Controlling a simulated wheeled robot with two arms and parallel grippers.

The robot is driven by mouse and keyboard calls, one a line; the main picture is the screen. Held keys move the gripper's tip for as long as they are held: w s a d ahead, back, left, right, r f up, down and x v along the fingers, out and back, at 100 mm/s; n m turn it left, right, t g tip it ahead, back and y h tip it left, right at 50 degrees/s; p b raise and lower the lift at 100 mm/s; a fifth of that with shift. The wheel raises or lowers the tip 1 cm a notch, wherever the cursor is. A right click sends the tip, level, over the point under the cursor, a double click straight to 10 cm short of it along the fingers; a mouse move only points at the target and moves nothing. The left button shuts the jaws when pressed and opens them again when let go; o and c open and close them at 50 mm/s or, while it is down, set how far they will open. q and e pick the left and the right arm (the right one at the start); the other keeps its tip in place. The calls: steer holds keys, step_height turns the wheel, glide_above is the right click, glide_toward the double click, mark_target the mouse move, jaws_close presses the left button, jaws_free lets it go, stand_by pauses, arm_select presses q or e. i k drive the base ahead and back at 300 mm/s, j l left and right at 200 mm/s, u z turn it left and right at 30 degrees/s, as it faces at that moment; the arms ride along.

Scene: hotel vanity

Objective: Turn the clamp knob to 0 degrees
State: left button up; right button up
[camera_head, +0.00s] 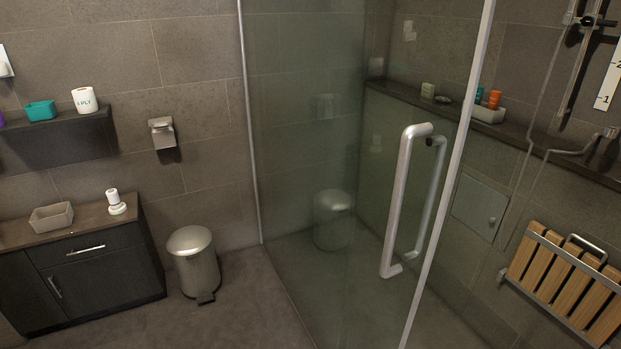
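A small dark knob-like part (588,20) sits on a holder on this rail, close to the picture's top edge. I take it to be the clamp knob, but it is too small to tell its angle. A white scale plate (609,80) marked 1 and 2 hangs to its right, cut by the picture edge. Neither of my grippers is in view.
A glass shower door with a metal handle (402,195) stands between the room and the rail. A slatted wooden seat (565,277) is on the shower wall at right. A pedal bin (194,258) and a dark cabinet (85,280) are left. The middle floor is clear.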

mark_target(587, 21)
steer(key=z, duration=2.15)
steer(key=i+j, duration=0.2)
steer(key=i, duration=0.35)
steer(key=i+j, duration=0.25)
steer(key=i, duration=0.25)
steer(key=i+j, duration=0.2)
steer(key=i, duration=0.35)
